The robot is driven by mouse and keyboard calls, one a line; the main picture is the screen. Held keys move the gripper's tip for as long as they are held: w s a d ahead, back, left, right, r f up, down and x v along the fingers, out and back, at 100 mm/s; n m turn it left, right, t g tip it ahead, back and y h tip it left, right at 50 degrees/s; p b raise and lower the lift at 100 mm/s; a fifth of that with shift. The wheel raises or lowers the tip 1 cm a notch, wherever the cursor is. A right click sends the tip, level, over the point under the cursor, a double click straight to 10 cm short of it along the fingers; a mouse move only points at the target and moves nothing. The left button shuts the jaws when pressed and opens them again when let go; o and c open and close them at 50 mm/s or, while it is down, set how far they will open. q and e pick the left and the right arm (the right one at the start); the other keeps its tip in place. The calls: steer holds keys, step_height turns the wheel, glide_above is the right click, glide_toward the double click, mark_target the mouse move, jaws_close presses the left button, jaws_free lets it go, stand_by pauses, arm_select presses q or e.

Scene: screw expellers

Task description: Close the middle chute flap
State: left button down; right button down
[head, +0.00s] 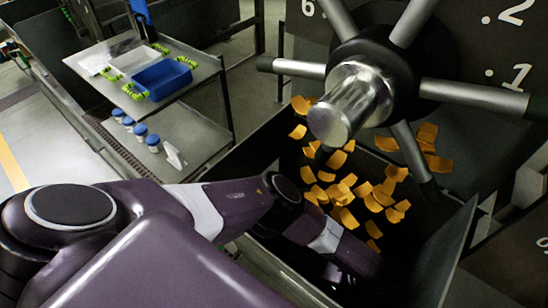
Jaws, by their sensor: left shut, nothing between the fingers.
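A dark chute (440,262) opens below the large spoked handwheel, with its side wall on the right. Many orange curved flakes (345,190) show in its mouth, some seemingly in the air. I cannot clearly make out the flap or tell how far it stands open. My left arm reaches in from the lower left across the chute's front. My left gripper (372,285) is at the arm's end, low in the dark chute area, shut and empty. Its fingertips are hard to make out, and I cannot tell whether they touch anything. My right gripper is not in view.
The handwheel (352,100), with a metal hub and several spokes, juts out above the chute before a numbered dial (480,50). At upper left, a shelved table (205,75) holds a blue tray (161,79), green clips and blue-capped jars. Floor shows at far left.

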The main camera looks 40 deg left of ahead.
arm_select(q)
steer(key=r+m, duration=0.1)
steer(key=w+a+r+t+y, duration=0.1)
steer(key=w+a+r+m+y, duration=0.1)
steer(key=shift+w+r+m+t, duration=0.1)
steer(key=shift+r+m+t, duration=0.2)
steer(key=shift+t, duration=0.1)
steer(key=b+x, duration=0.2)
steer(key=x, duration=0.8)
